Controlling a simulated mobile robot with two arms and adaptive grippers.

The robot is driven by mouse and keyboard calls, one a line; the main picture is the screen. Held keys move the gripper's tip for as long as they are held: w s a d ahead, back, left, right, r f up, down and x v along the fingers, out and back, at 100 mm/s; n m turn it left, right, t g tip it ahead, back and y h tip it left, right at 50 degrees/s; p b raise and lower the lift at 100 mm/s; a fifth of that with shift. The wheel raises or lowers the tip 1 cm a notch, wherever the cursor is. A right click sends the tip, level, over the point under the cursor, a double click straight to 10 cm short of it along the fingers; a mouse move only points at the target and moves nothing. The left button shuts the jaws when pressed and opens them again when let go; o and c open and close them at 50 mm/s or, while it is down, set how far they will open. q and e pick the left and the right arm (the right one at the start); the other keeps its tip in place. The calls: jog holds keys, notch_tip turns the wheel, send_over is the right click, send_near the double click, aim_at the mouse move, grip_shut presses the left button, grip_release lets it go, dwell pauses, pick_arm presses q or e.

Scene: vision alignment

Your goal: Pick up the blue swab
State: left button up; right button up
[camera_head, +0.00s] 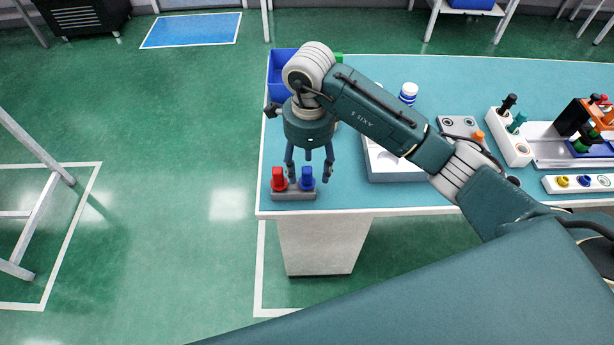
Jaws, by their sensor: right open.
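The blue swab (307,178) stands upright in a small grey holder (294,194) at the table's front left corner. A red swab (279,180) stands beside it on the left in the same holder. My right gripper (309,177) is open, its fingers pointing down around and above the swabs. The fingers reach to about the height of the swab tops; I cannot tell whether any of them touches. My left gripper is not in view.
A blue bin (281,62) stands at the table's back left, partly behind my arm. A white-and-grey tray (392,170), a white bottle with a blue band (409,93) and several racks and fixtures (515,138) stand to the right.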

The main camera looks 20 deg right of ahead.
aim_at(308, 178)
jog(key=shift+f, duration=0.35)
jog(key=f+p, duration=0.2)
jog(key=f, duration=0.1)
jog(key=shift+w+f, duration=0.2)
jog(key=shift+f, duration=0.6)
jog(key=c, duration=1.1)
